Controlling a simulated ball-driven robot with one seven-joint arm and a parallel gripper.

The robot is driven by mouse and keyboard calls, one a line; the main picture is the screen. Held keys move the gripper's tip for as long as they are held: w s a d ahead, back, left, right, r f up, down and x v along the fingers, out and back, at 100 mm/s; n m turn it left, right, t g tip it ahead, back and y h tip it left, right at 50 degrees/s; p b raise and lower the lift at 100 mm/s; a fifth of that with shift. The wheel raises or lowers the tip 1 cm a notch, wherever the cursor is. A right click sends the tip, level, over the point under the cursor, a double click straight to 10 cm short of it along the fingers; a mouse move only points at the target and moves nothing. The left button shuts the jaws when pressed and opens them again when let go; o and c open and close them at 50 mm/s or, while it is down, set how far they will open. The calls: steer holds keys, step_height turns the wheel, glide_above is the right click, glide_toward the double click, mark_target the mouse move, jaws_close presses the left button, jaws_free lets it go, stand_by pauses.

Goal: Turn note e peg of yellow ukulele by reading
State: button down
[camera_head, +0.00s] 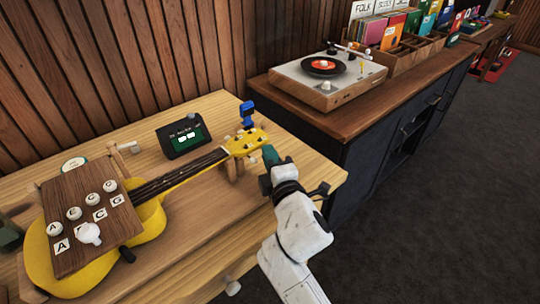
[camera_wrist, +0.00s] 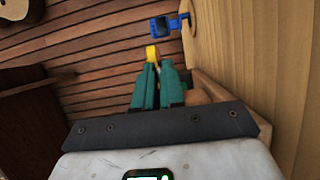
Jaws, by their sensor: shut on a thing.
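The yellow ukulele (camera_head: 160,216) lies on the wooden table, its headstock (camera_head: 246,141) toward the right with small white pegs. My gripper (camera_head: 270,155) is at the near right side of the headstock. In the wrist view my gripper's green fingers (camera_wrist: 154,72) are close together, shut on a small yellow part (camera_wrist: 152,54) at their tips. Which peg it is cannot be read. A black tuner (camera_head: 182,138) with a green lit screen stands behind the neck; its reading is too small to make out. A blue clip (camera_head: 246,113) stands at the headstock and shows in the wrist view (camera_wrist: 168,25).
A wooden board (camera_head: 85,205) with white knobs and letter labels A, E, C, G covers the ukulele's body. A record player (camera_head: 326,75) and record crates (camera_head: 412,48) stand on a dark cabinet to the right. Floor at the right is clear.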

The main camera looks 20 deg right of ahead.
steer(key=m+p, duration=0.1)
steer(key=p, duration=0.1)
steer(key=r+m+g+p, duration=0.1)
steer(key=p, duration=0.2)
steer(key=shift+m, duration=0.4)
steer(key=m+g+y+p, duration=0.1)
steer(key=m+p, duration=0.2)
steer(key=p, duration=0.3)
steer(key=shift+m+g+p, duration=0.3)
steer(key=shift+g+p, duration=0.1)
steer(key=m+y+p, duration=0.1)
steer(key=m+p, duration=0.1)
steer(key=p, duration=0.2)
steer(key=shift+d+g, duration=0.1)
steer(key=shift+g, duration=0.3)
steer(key=shift+f+m+g+y+p, duration=0.3)
steer(key=shift+m+y+p, duration=0.4)
steer(key=shift+m+p, duration=0.25)
steer(key=c, duration=1.2)
jaws_free()
steer(key=v, duration=1)
steer(key=shift+s+d+b, duration=0.15)
steer(key=shift+s+b, duration=0.15)
steer(key=shift+b, duration=0.15)
